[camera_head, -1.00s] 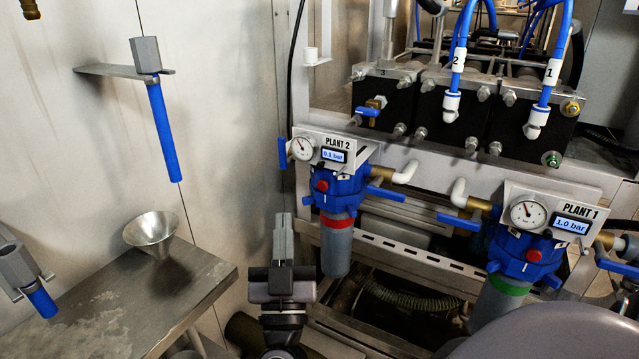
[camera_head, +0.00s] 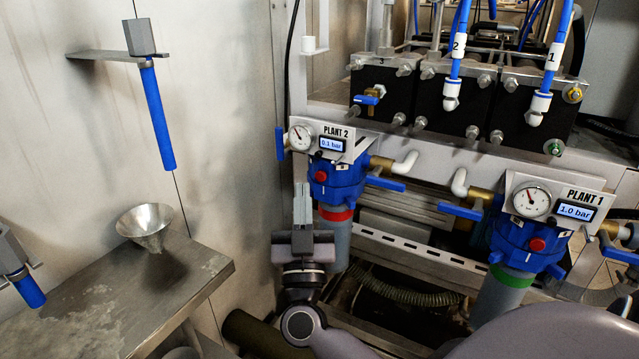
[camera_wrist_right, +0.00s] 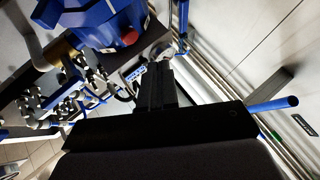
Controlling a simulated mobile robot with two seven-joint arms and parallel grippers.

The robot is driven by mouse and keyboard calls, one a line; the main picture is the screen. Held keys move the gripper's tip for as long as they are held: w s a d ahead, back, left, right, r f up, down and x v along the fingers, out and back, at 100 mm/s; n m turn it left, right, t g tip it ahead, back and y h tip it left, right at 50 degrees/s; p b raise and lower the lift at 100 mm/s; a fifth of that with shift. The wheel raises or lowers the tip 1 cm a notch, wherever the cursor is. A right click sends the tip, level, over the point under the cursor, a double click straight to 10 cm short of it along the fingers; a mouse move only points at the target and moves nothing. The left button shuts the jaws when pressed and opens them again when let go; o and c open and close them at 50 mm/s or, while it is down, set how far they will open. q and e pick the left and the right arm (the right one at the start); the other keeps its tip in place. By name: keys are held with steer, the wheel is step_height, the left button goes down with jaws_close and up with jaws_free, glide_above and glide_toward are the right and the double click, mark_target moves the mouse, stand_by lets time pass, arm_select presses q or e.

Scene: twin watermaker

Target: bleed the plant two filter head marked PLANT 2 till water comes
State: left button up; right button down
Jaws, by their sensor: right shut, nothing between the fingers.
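The plant two filter head (camera_head: 338,180) is blue, with a red button (camera_head: 321,176) on its front and a red-banded grey bowl (camera_head: 337,232) below. Its PLANT 2 plate (camera_head: 350,145) carries a dial gauge (camera_head: 299,138) and a display reading 0.1 bar. My right gripper (camera_head: 302,188) is shut and empty, pointing up just left of and in front of the bowl, its tips near button height, and apart from the button in the picture. My left gripper is not in view.
The PLANT 1 filter head (camera_head: 525,240) at right reads 1.0 bar and has a green band. Blue valve handles (camera_head: 386,184) stick out between the heads. A metal funnel (camera_head: 146,224) stands on the bench (camera_head: 190,275) at left. A blue-handled tool (camera_head: 158,118) hangs from a wall bracket.

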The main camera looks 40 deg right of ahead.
mark_target(320, 176)
steer(key=shift+w+d+p, duration=0.15)
steer(key=shift+w+d, duration=0.1)
steer(key=shift+d, duration=0.35)
steer(key=shift+w+d+p, duration=0.15)
steer(key=shift+w+d, duration=0.1)
steer(key=shift+d, duration=0.35)
stand_by(0.3)
stand_by(0.8)
steer(key=shift+d, duration=0.1)
steer(key=shift+w+d+p, duration=0.15)
steer(key=shift+d+p, duration=0.15)
steer(key=shift+d, duration=0.1)
stand_by(0.4)
